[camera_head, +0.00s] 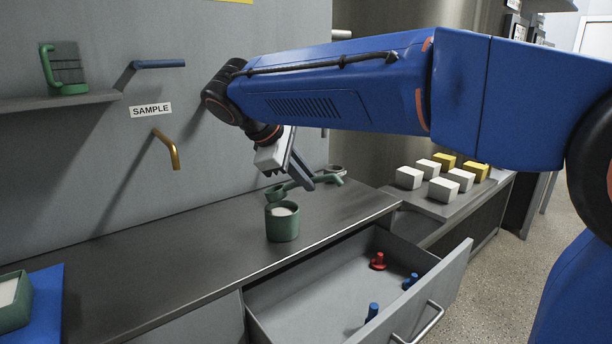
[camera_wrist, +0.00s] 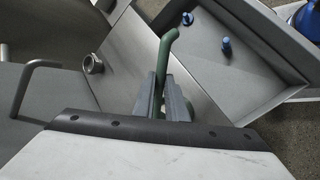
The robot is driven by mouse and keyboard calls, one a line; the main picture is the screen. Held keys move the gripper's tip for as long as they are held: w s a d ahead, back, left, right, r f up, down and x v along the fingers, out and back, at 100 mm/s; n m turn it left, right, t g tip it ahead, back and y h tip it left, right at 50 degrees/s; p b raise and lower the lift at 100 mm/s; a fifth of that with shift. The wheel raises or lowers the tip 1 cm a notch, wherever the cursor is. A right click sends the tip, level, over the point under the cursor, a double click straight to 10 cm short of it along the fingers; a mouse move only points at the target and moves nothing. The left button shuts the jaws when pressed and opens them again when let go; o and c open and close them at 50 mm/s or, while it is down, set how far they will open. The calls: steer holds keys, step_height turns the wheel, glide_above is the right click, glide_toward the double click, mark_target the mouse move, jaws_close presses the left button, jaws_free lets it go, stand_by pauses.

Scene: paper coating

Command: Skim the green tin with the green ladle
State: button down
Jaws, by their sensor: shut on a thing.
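My gripper (camera_head: 308,182) is shut on the green ladle (camera_head: 328,179) and holds it above the counter. In the wrist view, the ladle's handle (camera_wrist: 166,52) sticks out past my fingers (camera_wrist: 164,98). In the head view, the ladle's bowl (camera_head: 275,195) hangs at the left, just above and behind the green tin's rim. I cannot tell whether bowl and rim touch. The green tin (camera_head: 282,227) stands upright on the counter with a pale white surface inside.
An open drawer (camera_head: 458,277) juts out in front, holding a red peg (camera_head: 378,261) and blue pegs (camera_head: 410,281). White and yellow blocks (camera_head: 443,189) stand at right. A green container (camera_head: 14,302) sits on a blue mat (camera_head: 48,318). Bare counter (camera_head: 170,275) lies left of the tin.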

steer(key=shift+f, duration=2.2)
stand_by(3.8)
stand_by(0.8)
step_height(320, 180, up, 9)
stand_by(1.6)
